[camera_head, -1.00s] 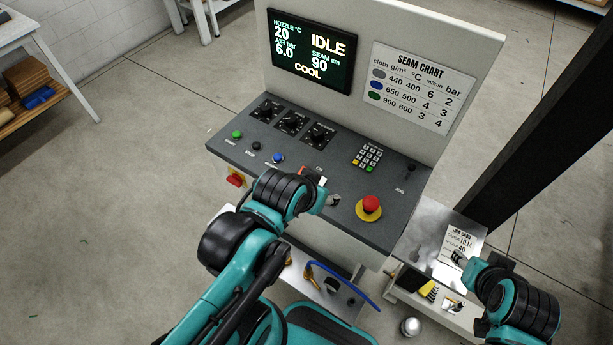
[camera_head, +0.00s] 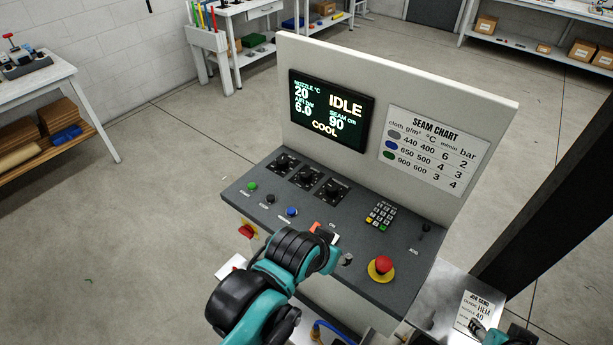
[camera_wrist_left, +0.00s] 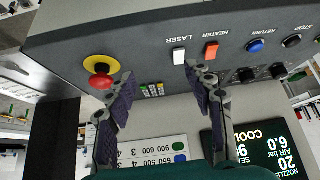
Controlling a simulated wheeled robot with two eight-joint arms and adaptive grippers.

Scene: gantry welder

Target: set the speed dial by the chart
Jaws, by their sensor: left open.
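Three black dials (camera_head: 307,177) sit in a row on the grey sloping console; their labels and pointer settings are too small to read. The seam chart (camera_head: 433,150) on the upright panel lists grey 440, 400, 6, 2; blue 650, 500, 4, 3; green 900, 600, 3, 4. It is partly seen upside down in the left wrist view (camera_wrist_left: 155,150). My left gripper (camera_head: 345,259) is at the console's front edge, between the switches and red stop button. Its fingers are apart and empty in the left wrist view (camera_wrist_left: 160,92). My right gripper (camera_head: 478,328) is partly visible by the job card, its jaws unclear.
The screen (camera_head: 331,110) reads IDLE, COOL, nozzle 20, air 6.0, seam 90. A red stop button (camera_head: 382,265), keypad (camera_head: 381,215), orange heater switch (camera_wrist_left: 211,51) and white laser switch (camera_wrist_left: 179,56) are near my left gripper. A job card (camera_head: 474,312) lies at lower right.

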